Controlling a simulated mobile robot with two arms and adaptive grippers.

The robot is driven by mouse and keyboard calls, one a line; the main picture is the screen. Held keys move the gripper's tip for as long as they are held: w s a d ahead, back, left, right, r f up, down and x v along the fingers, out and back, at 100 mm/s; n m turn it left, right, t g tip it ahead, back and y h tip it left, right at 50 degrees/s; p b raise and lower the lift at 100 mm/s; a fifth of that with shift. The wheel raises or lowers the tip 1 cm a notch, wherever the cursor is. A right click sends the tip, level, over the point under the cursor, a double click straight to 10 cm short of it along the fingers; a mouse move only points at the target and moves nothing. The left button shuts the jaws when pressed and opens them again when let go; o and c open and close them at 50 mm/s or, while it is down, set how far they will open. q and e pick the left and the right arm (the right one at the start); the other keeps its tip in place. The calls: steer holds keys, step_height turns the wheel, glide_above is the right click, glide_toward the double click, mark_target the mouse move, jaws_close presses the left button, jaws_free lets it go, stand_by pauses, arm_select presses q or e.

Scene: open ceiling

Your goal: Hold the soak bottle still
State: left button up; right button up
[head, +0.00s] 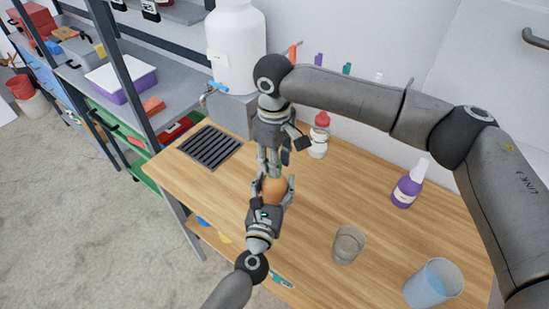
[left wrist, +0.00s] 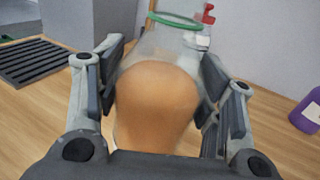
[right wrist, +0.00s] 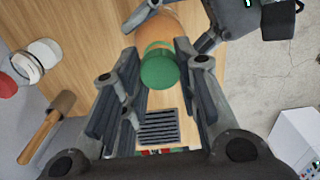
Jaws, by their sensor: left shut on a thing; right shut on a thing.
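The soak bottle (head: 275,190) has an orange-brown body and a green cap (right wrist: 158,68). It is over the front left part of the wooden table; whether its base touches the table is hidden. My left gripper (head: 271,184) is shut around the bottle's body, which also fills the middle of the left wrist view (left wrist: 158,105). My right gripper (head: 273,168) comes from above and is shut on the green cap, with a finger on either side in the right wrist view. In the left wrist view a pale see-through shape and a green ring (left wrist: 175,20) show beyond the body.
A dark drain grille (head: 209,147) lies at the table's left. A white dispenser (head: 236,50) and a red-capped bottle (head: 319,140) stand behind. A purple bottle (head: 406,191), a clear glass (head: 348,245) and a blue cup (head: 433,283) stand to the right, with bare wood between.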

steer(key=shift+f, duration=0.5)
arm_select(q)
jaws_close()
arm_select(e)
steer(key=m, duration=0.7)
steer(key=shift+f, duration=0.1)
steer(key=m, duration=1.2)
steer(key=shift+a, duration=0.1)
steer(key=m, duration=0.9)
steer(key=shift+m, duration=0.4)
steer(key=m, duration=0.3)
steer(key=shift+m, duration=0.4)
